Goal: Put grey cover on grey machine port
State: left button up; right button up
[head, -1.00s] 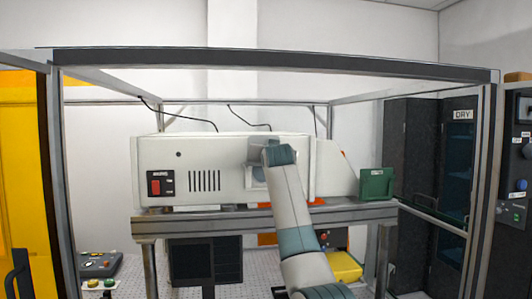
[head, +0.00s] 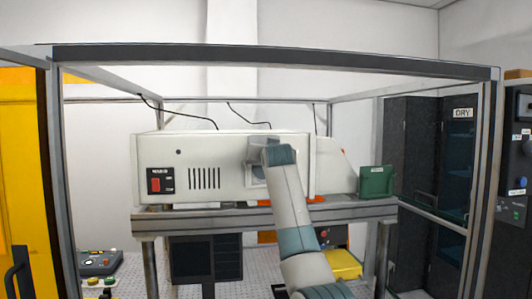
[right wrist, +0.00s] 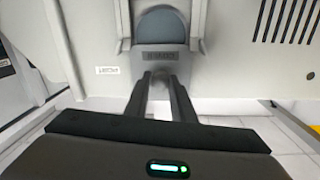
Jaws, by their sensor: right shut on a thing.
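The grey machine (head: 225,150) is a pale box on a raised shelf. Its port (right wrist: 160,24) shows in the right wrist view as a rounded blue-grey area between two light rails. My right gripper (right wrist: 163,80) is shut on the cover's edge. In the head view the cover (head: 254,151) shows partly at the machine's front, and my right arm hides the gripper and much of the port. My left gripper is out of view.
A metal frame (head: 275,57) surrounds the shelf (head: 180,220), with posts left and right. A green box (head: 376,181) stands right of the machine. A yellow object (head: 343,264) and a dark unit (head: 205,258) are below the shelf. Vent slots (right wrist: 290,20) lie beside the port.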

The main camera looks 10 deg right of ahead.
notch_tip(320, 180, down, 6)
jog(key=b, duration=0.3)
jog(key=shift+f, duration=0.2)
dwell(5.2)
jog(key=o, duration=1)
jog(key=shift+o, duration=0.2)
jog(key=shift+s, duration=0.15)
jog(key=s+a+b, duration=0.1)
jog(key=s+b, duration=0.8)
jog(key=s, duration=0.8)
jog(key=shift+a+r, duration=0.15)
jog(key=shift+a, duration=0.15)
